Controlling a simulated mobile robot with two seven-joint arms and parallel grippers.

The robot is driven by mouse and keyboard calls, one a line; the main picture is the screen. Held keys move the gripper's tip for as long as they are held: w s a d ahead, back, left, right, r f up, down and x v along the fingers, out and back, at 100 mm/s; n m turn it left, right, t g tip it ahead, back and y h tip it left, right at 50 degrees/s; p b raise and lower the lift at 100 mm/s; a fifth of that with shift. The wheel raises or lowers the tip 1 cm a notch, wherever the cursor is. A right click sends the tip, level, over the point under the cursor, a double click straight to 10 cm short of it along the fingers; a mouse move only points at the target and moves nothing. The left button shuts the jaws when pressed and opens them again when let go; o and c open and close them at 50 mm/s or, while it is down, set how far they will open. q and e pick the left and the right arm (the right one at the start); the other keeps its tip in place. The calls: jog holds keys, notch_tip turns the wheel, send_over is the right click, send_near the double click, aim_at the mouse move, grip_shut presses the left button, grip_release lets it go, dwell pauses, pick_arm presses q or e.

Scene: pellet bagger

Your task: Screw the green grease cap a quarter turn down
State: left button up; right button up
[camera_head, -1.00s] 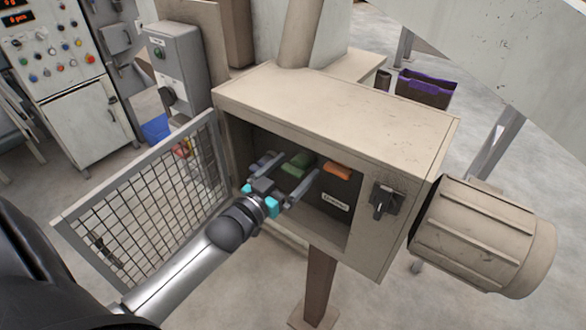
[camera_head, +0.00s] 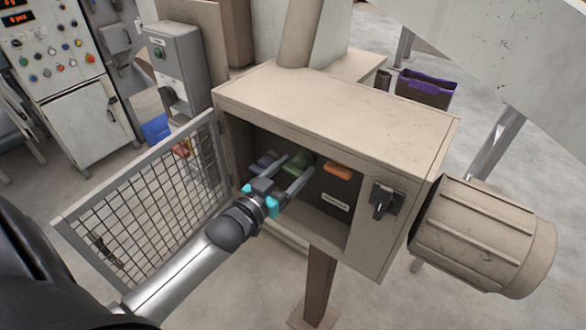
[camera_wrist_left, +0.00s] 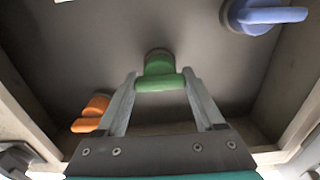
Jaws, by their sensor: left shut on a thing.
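The green grease cap (camera_head: 299,161) is on the back wall inside the beige cabinet (camera_head: 340,92), between an orange cap (camera_head: 337,171) and a blue cap. My left gripper (camera_head: 303,169) reaches into the cabinet and is shut on the green cap. In the left wrist view the green cap (camera_wrist_left: 158,74) sits between the two fingertips (camera_wrist_left: 159,82), with its wide bar spanning them. The orange cap (camera_wrist_left: 92,113) shows at lower left there, and the blue cap (camera_wrist_left: 264,15) at upper right. My right gripper is not in view.
The mesh door (camera_head: 150,205) stands open to the left of the cabinet. A dark switch handle (camera_head: 383,199) is on the front panel, right of the opening. A pale label (camera_head: 335,201) is inside. A ribbed motor (camera_head: 482,236) is on the right.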

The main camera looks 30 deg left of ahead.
pick_arm(q)
jog(key=shift+m, duration=0.3)
jog(key=m+p, duration=0.1)
jog(key=m, duration=0.2)
jog(key=shift+d+m+p, duration=0.1)
jog(key=shift+m+p, duration=0.2)
jog(key=shift+p, duration=0.05)
jog(key=m+p, duration=0.1)
jog(key=m, duration=0.8)
jog(key=shift+f, duration=0.15)
jog(key=shift+m+b, duration=0.4)
jog(key=shift+m, duration=1.9)
jog(key=o, duration=1.4)
